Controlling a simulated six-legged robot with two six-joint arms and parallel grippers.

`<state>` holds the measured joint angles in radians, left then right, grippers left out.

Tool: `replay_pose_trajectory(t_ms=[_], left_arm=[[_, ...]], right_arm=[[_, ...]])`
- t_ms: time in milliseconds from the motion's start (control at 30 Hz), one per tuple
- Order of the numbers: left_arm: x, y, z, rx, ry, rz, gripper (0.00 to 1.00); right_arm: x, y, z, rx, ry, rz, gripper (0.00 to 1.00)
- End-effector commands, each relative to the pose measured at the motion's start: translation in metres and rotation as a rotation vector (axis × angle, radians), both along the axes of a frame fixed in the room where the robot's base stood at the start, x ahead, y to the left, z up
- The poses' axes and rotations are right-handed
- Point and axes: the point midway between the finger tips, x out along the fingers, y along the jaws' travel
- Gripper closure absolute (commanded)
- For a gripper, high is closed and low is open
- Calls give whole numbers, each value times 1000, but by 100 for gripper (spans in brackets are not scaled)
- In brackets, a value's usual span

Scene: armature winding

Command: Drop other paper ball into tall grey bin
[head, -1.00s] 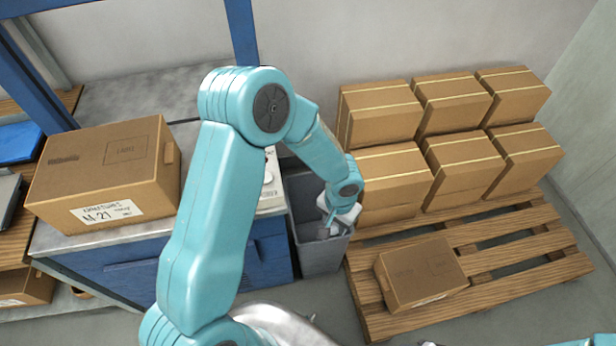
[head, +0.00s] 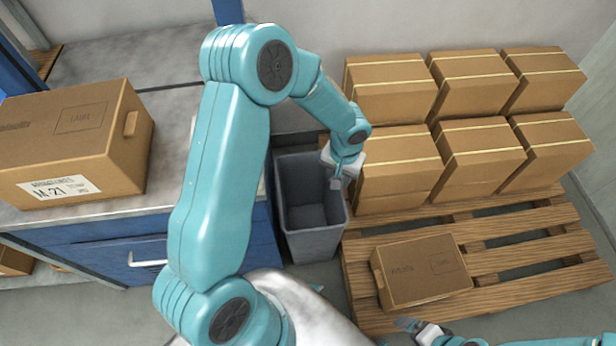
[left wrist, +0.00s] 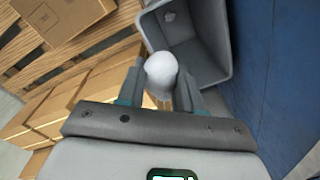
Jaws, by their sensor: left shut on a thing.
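My left gripper (head: 338,184) is at the right rim of the tall grey bin (head: 318,243) in the head view. In the left wrist view my left gripper (left wrist: 160,85) is shut on a white paper ball (left wrist: 161,67), held between its fingertips. The ball overlaps the near rim of the grey bin (left wrist: 214,82) in that view. In the head view the held ball is hidden. My right gripper (head: 412,327) is at the bottom edge, and its jaw opening is unclear.
Stacked cardboard boxes (head: 398,180) stand on a wooden pallet (head: 510,262) right of the bin, with a single box (head: 420,272) in front. A blue cabinet (head: 110,262) carrying a labelled box (head: 70,140) stands to the left.

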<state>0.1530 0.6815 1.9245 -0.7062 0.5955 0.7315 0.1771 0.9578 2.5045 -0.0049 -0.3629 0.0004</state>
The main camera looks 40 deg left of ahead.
Motion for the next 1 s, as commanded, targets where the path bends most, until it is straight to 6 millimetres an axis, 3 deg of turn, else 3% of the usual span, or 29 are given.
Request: replay_pose_trajectory(t_ms=[33,200,333,433,600,767,1000], left_arm=[[4,20,-41,4,-4,75,97],[12,77,-86,2,-6,297,97],[13,112,-108,-9,-7,431,97],[14,130,-117,-16,-10,500,97],[15,143,-121,-24,-10,553,97],[16,143,-127,-26,-9,557,97],[17,141,-157,-26,-8,553,97]], right_arm=[[0,0,-47,0,1,1,10],[0,1,-114,0,0,1,10],[0,1,-152,0,0,1,10],[0,1,-169,0,0,1,10],[0,1,-180,0,0,1,10],[0,1,-185,0,-1,1,10],[0,1,-206,0,0,1,10]])
